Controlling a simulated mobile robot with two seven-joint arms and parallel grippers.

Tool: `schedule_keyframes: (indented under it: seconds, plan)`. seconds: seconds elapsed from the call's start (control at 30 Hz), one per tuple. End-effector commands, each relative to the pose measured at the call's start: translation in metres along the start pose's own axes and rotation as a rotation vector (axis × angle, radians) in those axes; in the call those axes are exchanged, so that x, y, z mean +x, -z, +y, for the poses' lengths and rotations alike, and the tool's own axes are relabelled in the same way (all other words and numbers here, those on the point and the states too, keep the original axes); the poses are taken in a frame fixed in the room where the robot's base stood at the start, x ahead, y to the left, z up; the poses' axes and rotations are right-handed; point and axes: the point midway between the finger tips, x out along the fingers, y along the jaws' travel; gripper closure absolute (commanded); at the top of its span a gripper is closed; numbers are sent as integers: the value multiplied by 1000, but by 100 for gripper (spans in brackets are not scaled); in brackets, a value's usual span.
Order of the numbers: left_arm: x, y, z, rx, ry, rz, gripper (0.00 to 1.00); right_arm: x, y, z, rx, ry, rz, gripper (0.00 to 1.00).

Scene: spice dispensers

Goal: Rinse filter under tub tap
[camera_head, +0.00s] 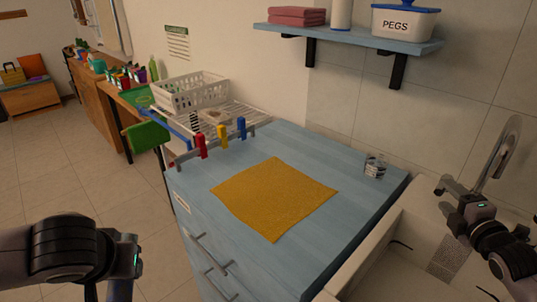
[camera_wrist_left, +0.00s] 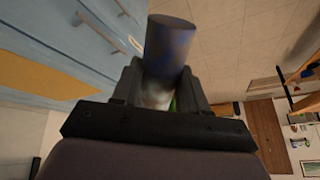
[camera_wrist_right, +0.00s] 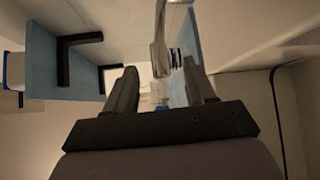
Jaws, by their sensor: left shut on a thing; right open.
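My left gripper (camera_wrist_left: 160,95) is shut on a dark grey-blue cylinder (camera_wrist_left: 171,42), seen in the left wrist view; I cannot tell for certain that it is the filter. In the head view my left arm is at the lower left and the cylinder is hidden. My right gripper (camera_head: 446,186) is open and empty, close to the curved metal tap (camera_head: 512,140) above the white tub (camera_head: 385,278). In the right wrist view the tap (camera_wrist_right: 160,45) shows beyond and between the open fingers; contact cannot be told. No water is visible.
A blue cabinet (camera_head: 300,145) carries a yellow cloth (camera_head: 272,197), a small ribbed clear container (camera_head: 375,166) and coloured clips (camera_head: 221,138). A blue shelf (camera_head: 350,38) with a PEGS box (camera_head: 404,22) hangs above. A white basket (camera_head: 190,92) stands behind. Floor at left is clear.

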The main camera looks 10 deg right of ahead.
Motion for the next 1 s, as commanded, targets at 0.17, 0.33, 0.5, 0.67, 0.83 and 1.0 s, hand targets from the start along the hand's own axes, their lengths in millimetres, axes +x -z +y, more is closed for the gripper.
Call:
schedule_keyframes:
  seconds: [0.17, 0.33, 0.5, 0.67, 0.83, 1.0]
  plan:
    - [-2, 1, 0, 0, 0, 0, 88, 24, 0, 2, 3, -2, -1, 45]
    - [-3, 2, 0, 0, 0, 0, 88, 44, 0, 1, 3, 0, 0, 45]
    - [-5, 3, -1, 0, 0, 0, 88, 57, 0, 0, 2, 0, 0, 45]
    - [-5, 3, -1, 0, 0, 0, 88, 63, 0, 0, 0, 0, 0, 45]
    - [-5, 3, -1, 0, 0, 0, 88, 64, 0, 0, 0, 0, 0, 45]
    - [-5, 3, -1, 0, 0, 0, 88, 64, 0, 0, 0, 0, 0, 62]
